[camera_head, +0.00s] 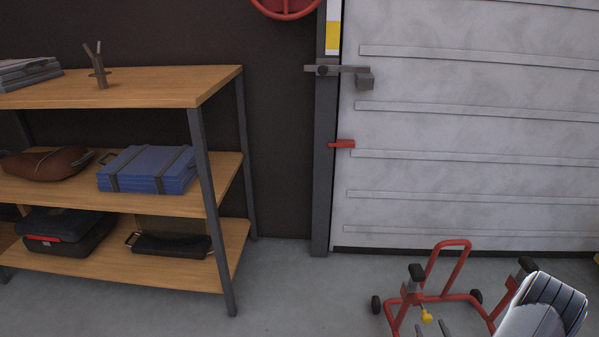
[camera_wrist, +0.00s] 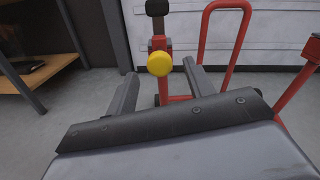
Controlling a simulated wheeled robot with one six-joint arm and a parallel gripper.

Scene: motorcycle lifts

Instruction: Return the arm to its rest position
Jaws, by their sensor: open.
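My gripper (camera_wrist: 161,72) is open, its two dark fingers apart and reaching forward in the wrist view. A yellow knob (camera_wrist: 159,63) on a red stand (camera_wrist: 229,45) shows between the fingertips there; I cannot tell whether they touch it. In the head view my gripper (camera_head: 433,328) is partly cut off at the bottom edge, just below the yellow knob (camera_head: 426,317). My pale arm link (camera_head: 545,305) is at the lower right, in front of the red stand (camera_head: 455,268).
A wooden shelf unit (camera_head: 222,85) stands at left, holding a blue case (camera_head: 148,168), a brown bag (camera_head: 45,163) and black cases (camera_head: 65,232). Behind the stand is a white slatted door (camera_head: 470,130) with a red lever (camera_head: 341,144). Floor (camera_head: 300,285) between shelf and stand is clear.

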